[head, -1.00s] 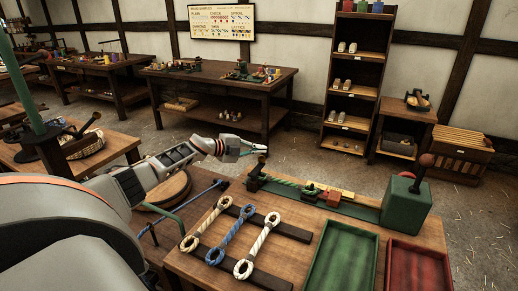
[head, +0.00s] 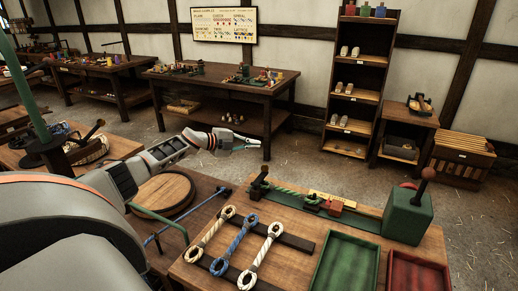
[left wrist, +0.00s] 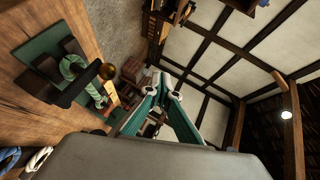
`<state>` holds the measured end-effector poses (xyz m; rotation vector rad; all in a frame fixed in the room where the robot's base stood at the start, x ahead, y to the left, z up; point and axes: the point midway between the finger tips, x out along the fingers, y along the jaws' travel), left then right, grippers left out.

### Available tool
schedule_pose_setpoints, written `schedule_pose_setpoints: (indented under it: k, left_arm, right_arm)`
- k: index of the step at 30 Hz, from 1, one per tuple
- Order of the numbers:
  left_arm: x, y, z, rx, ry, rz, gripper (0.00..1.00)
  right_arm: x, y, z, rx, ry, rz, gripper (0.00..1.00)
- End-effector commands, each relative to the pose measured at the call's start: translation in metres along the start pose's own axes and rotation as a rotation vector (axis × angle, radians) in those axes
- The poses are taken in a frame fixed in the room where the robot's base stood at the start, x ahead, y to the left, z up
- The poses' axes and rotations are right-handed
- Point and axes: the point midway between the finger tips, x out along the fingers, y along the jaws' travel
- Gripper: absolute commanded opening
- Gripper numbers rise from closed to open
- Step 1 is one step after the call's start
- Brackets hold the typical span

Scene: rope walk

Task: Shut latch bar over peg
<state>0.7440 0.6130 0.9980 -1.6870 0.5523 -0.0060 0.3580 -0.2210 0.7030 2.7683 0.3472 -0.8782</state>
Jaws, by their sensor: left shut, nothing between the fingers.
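The latch (head: 258,188) is a small dark fitting at the left end of a long green base (head: 360,220) on the near bench. In the left wrist view, a dark bar (left wrist: 80,86) ending in a brass-coloured ball (left wrist: 107,71) stands out above the green base beside a looped green rope (left wrist: 72,66). It looks raised at a slant; which part is the peg I cannot tell. My left gripper (head: 252,145) is shut and empty in the air above and beyond the latch, apart from it. Its closed fingers also show in the left wrist view (left wrist: 173,85). My right gripper is out of view.
A green box with a knobbed lever (head: 408,215) stands at the base's right end. Three looped ropes (head: 235,243) lie on dark rails in front. A green tray (head: 345,262) and a red tray (head: 418,275) sit at the front right. Open floor lies behind the bench.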

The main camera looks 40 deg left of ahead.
Motion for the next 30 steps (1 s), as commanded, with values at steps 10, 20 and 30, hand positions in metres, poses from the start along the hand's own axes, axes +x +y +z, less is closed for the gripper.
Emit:
schedule_pose_setpoints:
  k: [10,20,30]
  left_arm:
    - [-0.022,-0.021,0.009,0.0,0.0,0.001,0.0]
    - [-0.023,-0.022,0.009,-0.001,0.0,0.0,0.0]
    - [-0.022,-0.022,0.009,-0.001,0.0,0.001,0.0]
  right_arm:
    - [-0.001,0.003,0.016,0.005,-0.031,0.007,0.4]
    - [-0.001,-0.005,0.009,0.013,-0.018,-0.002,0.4]
    - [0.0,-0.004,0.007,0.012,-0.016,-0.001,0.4]
